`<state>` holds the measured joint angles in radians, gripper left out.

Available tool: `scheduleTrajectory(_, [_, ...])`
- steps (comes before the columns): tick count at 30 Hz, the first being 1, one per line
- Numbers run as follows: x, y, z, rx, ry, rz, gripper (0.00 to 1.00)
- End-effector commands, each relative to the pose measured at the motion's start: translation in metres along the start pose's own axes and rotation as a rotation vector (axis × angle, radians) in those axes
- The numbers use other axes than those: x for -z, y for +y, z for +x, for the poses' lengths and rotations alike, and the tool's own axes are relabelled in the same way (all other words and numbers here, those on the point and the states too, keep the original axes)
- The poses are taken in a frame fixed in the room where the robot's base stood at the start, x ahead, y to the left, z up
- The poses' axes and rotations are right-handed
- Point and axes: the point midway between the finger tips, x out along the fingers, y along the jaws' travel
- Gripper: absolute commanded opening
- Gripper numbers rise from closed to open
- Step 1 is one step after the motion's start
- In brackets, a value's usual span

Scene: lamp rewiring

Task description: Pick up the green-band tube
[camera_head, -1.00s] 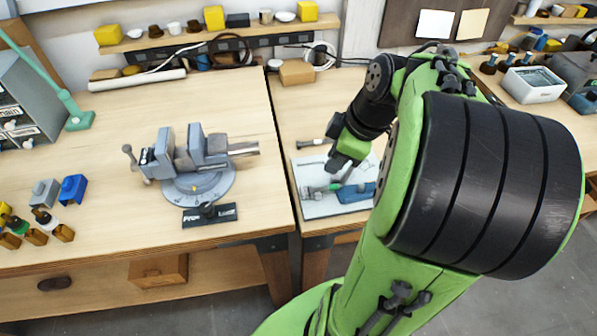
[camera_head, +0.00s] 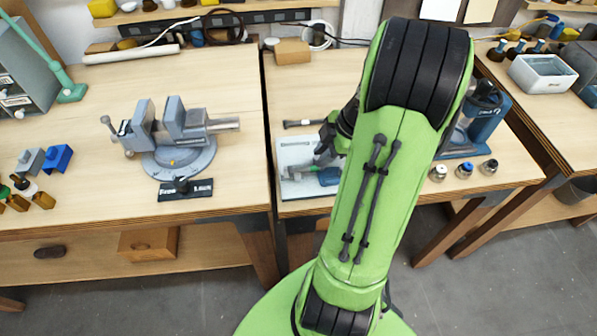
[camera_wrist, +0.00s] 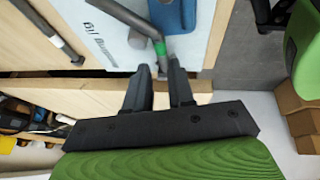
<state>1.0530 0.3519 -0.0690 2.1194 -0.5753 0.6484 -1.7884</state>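The green-band tube (camera_wrist: 160,48) is a grey bent tube with a green ring near its end, in the wrist view. It lies over a white board (camera_wrist: 105,38) with lettering, beside a blue piece (camera_wrist: 172,14). My gripper (camera_wrist: 160,66) is open, its two black fingers apart. The tube's near end shows in the gap between the fingertips; I cannot tell whether they touch it. In the head view my gripper (camera_head: 325,153) is low over the white board (camera_head: 292,152), partly hidden by my arm, and the blue piece (camera_head: 328,177) shows beside it.
A dark rod (camera_head: 304,124) lies behind the board. A grey vise (camera_head: 180,140) stands on the left bench. A blue machine (camera_head: 485,120) and several small jars (camera_head: 464,170) stand right of my arm. Bench wood behind the board is mostly clear.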

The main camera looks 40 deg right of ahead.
Motion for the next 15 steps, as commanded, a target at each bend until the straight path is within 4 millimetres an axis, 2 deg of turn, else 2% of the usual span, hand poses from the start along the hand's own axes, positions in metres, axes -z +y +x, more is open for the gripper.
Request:
scheduleTrajectory(6, [0.002,-0.003,0.039,0.004,0.002,-0.001,0.23])
scheduleTrajectory(9, [0.002,-0.002,0.051,0.002,0.001,-0.001,0.23])
scheduleTrajectory(15, [0.002,-0.002,0.053,0.0,-0.001,0.0,0.23])
